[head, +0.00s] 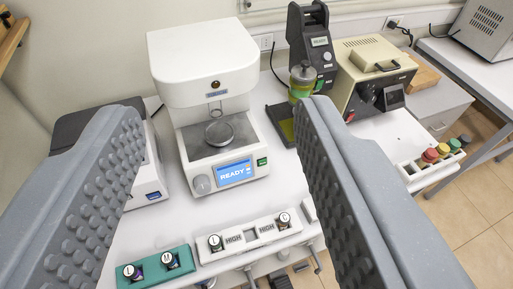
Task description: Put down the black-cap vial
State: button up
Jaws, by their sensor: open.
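My gripper (222,108) is open, with its two grey ridged fingers wide apart and nothing between their tips. A white rack (265,229) marked HIGH holds a dark vial with a lettered top (215,242) at left and another (284,220) at right; its middle slot looks empty. A green rack (152,282) to its left holds two similar vials (132,272). A black-capped vial (465,139) stands at the far right end of a row of coloured caps. I cannot tell which of these is the task's vial.
A white instrument (203,70) with a READY screen stands mid-bench. Behind right are a black device (311,50) with a green-yellow jar (303,80) and a beige box (372,75). Red, yellow and green caps (430,155) sit in a white holder at right. The bench front edge is near the racks.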

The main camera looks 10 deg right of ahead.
jog(key=shift+s+f+b, duration=0.15)
jog(key=shift+f+b, duration=1)
